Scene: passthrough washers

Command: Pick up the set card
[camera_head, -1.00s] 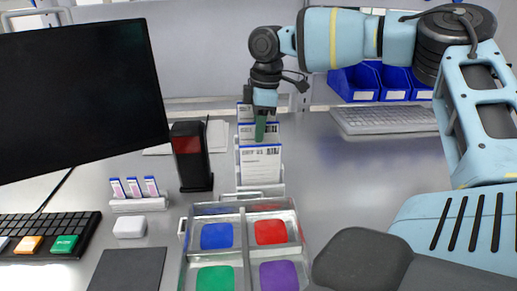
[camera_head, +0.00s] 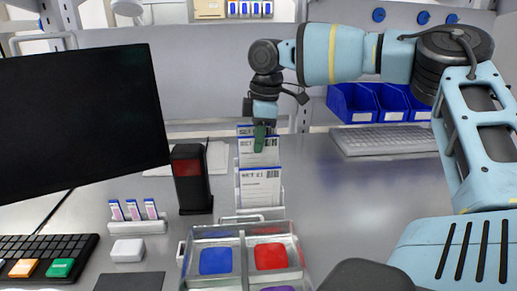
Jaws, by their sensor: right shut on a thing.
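White set cards with blue top edges stand one behind another in a rack (camera_head: 252,213) left of the middle of the head view. The front card (camera_head: 260,190) shows its label most fully. A card behind it (camera_head: 246,150) is partly covered by the front card and my fingers. My right gripper (camera_head: 260,137) points down over the rear cards and is shut on a set card near its top edge. Which of the rear cards is between the fingers is hard to tell. My left gripper is not in view.
A clear tray (camera_head: 244,241) with blue and red compartments sits in front of the rack. A dark box with a red panel (camera_head: 190,180) stands close left of it, beside a monitor (camera_head: 80,120).

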